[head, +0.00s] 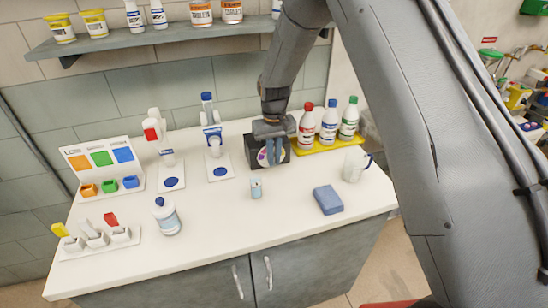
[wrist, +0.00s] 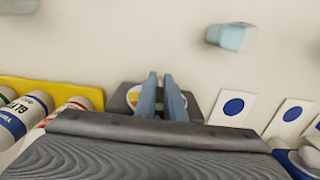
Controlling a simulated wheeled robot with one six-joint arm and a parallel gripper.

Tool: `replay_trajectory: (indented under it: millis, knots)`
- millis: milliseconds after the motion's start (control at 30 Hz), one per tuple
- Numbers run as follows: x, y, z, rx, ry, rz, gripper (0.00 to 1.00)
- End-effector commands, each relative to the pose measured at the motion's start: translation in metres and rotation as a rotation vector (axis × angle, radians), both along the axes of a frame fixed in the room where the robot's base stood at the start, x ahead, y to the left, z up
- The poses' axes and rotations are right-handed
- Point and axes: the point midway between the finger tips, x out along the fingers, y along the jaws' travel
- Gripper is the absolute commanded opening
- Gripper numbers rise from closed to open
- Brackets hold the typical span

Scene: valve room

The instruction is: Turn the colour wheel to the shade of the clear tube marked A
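The colour wheel (head: 263,158) is a disc with coloured sectors on the front of a dark box at the back of the counter. It also shows in the wrist view (wrist: 132,97), mostly hidden behind my fingers. My gripper (head: 273,153) is right in front of the wheel, its two blue-grey fingers (wrist: 160,78) a little apart with a narrow gap. I see nothing held between them; contact with the wheel is unclear. A small clear tube (head: 256,188) with a pale blue tint stands in front of the box, also in the wrist view (wrist: 231,37). Its marking is not legible.
Red-, blue- and green-capped bottles stand on a yellow tray (head: 325,145) to the right. Dispensers (head: 212,128) and a white bottle (head: 166,216) stand left. The counter's front middle is clear.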

Motion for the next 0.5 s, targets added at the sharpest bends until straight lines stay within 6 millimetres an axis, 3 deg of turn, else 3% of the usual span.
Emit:
replay_trajectory:
  millis: [500]
  knots:
    - [0.0022,-0.0036,-0.0022,0.116,0.032,-0.005,0.00]
